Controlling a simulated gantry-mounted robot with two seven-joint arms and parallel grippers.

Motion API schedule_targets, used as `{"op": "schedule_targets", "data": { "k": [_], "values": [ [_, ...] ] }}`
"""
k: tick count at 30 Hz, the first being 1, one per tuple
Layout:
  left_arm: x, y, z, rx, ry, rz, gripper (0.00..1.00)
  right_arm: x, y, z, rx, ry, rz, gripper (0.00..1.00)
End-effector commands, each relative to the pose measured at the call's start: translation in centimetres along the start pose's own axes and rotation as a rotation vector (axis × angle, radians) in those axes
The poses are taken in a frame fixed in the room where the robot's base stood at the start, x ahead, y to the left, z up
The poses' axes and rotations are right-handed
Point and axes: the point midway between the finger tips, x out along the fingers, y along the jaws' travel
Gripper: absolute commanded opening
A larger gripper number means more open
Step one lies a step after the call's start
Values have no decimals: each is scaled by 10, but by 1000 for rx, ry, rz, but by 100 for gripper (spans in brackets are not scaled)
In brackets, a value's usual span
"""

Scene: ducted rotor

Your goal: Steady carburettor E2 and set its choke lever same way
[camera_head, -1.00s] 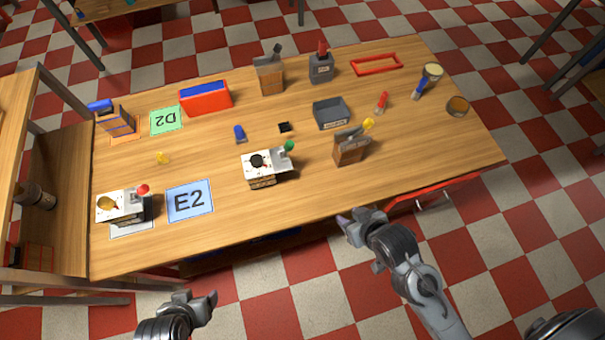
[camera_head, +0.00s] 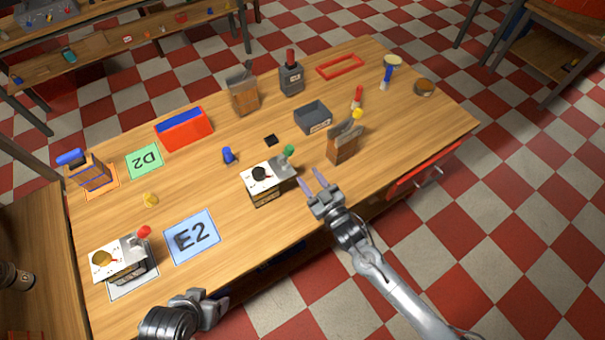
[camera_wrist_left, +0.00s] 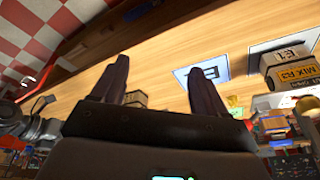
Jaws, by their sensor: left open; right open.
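The blue card marked E2 (camera_head: 192,238) lies flat and bare on the table; it also shows in the left wrist view (camera_wrist_left: 205,73). Two white-topped carburettor blocks are in view. One, with a green-knobbed lever (camera_head: 289,151), stands right of the card (camera_head: 262,180). The other, with a red-knobbed lever (camera_head: 144,232), stands left of it on a white card (camera_head: 121,259). I cannot read which block is E2. My right gripper (camera_head: 312,179) is open and empty, just right of the green-knobbed block. My left gripper (camera_head: 217,300) is open near the front edge.
Behind are a grey tray (camera_head: 313,118), a red bin (camera_head: 184,131), a green D2 card (camera_head: 145,161) and a blue peg (camera_head: 228,156). A red drawer (camera_head: 415,180) sticks out in front.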

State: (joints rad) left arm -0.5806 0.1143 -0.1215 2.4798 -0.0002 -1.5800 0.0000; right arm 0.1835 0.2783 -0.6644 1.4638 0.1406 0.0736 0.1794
Motion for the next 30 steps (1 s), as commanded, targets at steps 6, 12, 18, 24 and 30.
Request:
{"op": "schedule_targets", "data": {
  "k": [6,12,18,24,30],
  "values": [
    [9,-2,-9,10,6,-7,74,4,2,-5,-4,9,1,43],
    [40,-8,-48,47,27,-24,74,3,2,-5,-3,8,1,43],
    [80,-18,-118,108,58,-43,74,3,2,-5,-3,8,1,43],
    [106,-26,-202,174,93,-50,74,3,2,-5,-3,8,1,43],
    [113,-32,-289,239,126,-45,74,3,2,-5,-3,8,1,43]
  ]
}}
